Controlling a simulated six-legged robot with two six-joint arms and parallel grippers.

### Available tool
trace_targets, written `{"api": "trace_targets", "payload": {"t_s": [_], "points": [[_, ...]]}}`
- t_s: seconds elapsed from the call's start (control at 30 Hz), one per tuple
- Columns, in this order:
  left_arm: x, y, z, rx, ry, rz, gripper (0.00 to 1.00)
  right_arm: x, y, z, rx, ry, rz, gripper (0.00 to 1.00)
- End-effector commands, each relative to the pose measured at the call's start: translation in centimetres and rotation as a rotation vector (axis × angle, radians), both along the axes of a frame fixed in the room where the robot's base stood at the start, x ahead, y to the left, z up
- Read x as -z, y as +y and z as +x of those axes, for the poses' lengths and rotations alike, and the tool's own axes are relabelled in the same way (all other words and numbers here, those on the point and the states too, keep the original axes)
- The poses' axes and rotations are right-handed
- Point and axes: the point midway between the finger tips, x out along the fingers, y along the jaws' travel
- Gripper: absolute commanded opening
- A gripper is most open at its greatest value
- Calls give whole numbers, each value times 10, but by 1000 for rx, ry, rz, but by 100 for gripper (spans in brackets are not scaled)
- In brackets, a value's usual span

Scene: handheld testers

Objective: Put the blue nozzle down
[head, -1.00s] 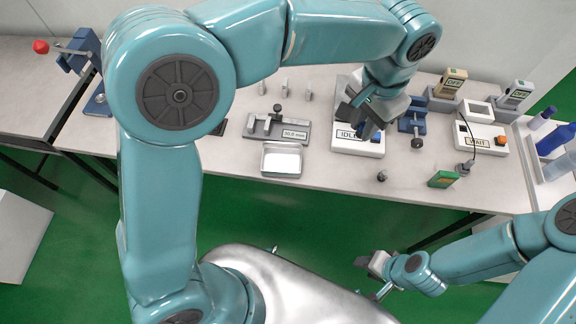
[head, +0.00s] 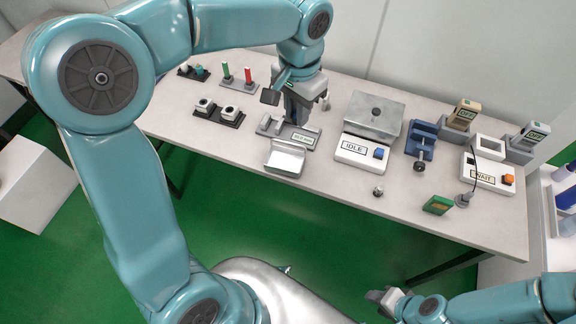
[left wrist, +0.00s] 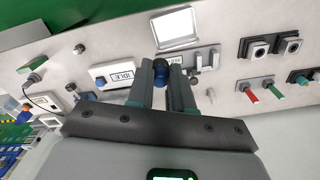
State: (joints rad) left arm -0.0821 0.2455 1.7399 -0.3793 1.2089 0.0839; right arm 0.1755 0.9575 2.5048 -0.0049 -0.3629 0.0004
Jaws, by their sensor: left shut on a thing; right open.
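My left gripper (head: 297,108) is shut on the blue nozzle (left wrist: 161,68), a small dark blue piece with a dark top between the fingertips in the left wrist view. In the head view the nozzle is hidden by the gripper. The gripper hangs over or just behind the grey gauge fixture (head: 306,138); I cannot tell how high the nozzle is above the table. My right gripper (head: 384,300) is low in front of the table, open and apart from everything on it.
An open silver tray (head: 285,158) lies in front of the fixture. The IDLE box (head: 352,152) and a blue vise (head: 420,140) stand to the right. A dark holder (head: 218,114) and red and green pegs (head: 248,76) are left. Bare table lies front left.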

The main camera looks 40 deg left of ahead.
Motion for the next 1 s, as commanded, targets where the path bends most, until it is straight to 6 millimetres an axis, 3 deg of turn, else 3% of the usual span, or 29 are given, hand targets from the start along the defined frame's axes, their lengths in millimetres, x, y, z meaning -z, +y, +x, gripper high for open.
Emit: {"api": "trace_targets", "payload": {"t_s": [0.13,0.23,0.7,1.0], "points": [[-2,23,-3,-54,-3,-2,0,-1,0,0,0,0,0,43],[9,29,-4,-68,4,-2,0,0,0,0,0,0,0,43],[137,29,-6,-69,7,-2,0,11,0,0,1,0,0,43],[173,26,-7,-69,6,-2,0,14,0,0,0,0,0,43]]}}
